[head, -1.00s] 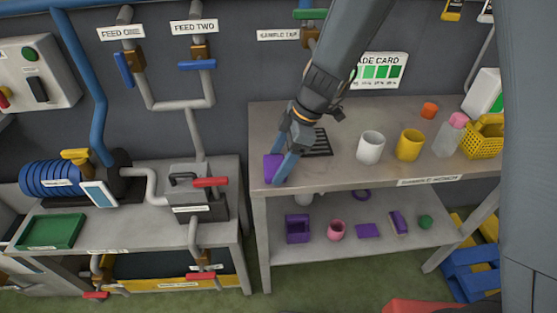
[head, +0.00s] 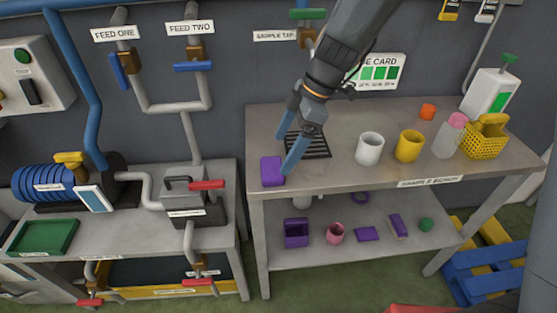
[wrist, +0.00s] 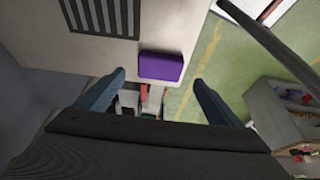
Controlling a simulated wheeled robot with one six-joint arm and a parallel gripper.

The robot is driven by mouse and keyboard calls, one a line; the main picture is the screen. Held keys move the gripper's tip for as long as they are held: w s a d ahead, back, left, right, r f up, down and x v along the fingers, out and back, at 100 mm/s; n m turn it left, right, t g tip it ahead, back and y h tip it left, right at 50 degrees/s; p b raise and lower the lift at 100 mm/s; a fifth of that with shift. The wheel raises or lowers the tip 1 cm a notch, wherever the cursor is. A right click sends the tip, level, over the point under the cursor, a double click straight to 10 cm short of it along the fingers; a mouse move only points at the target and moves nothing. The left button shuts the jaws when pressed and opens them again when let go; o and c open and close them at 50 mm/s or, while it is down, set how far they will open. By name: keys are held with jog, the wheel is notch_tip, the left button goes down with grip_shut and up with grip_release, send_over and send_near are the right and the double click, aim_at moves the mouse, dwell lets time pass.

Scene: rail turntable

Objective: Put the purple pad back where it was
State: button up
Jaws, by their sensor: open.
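A purple pad-like block (head: 272,172) lies on the front left corner of the sample bench's top (head: 340,180). In the wrist view the block (wrist: 161,66) lies near the bench edge, ahead of and between my fingertips. My gripper (head: 286,154) is open, with its blue fingers near the block and nothing held between them. The exact gap is hard to judge. A flat purple piece (head: 367,234) also lies on the lower shelf.
A dark slotted grate (head: 308,146) lies right behind the block. A white cup (head: 369,148), a yellow mug (head: 409,146) and a yellow basket (head: 484,137) stand further right. Several small purple, pink and green things sit on the lower shelf (head: 340,260).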

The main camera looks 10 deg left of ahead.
jog(key=s+b+v, duration=0.1)
jog(key=v, duration=0.5)
jog(key=s+d+f+m+h, duration=0.1)
jog(key=s+d+f+m, duration=0.1)
jog(key=d+m, duration=0.5)
jog(key=s+d+f+m+t+h, duration=0.1)
jog(key=s+d+f+m+h, duration=0.1)
jog(key=d+m, duration=0.5)
jog(key=s+d+f+m+t+h, duration=0.1)
jog(key=s+d+f+m, duration=0.3)
jog(key=d, duration=0.4)
jog(key=s+m, duration=0.1)
jog(key=m, duration=0.1)
jog(key=shift+s+d+m, duration=0.35)
jog(key=shift+d+m, duration=0.05)
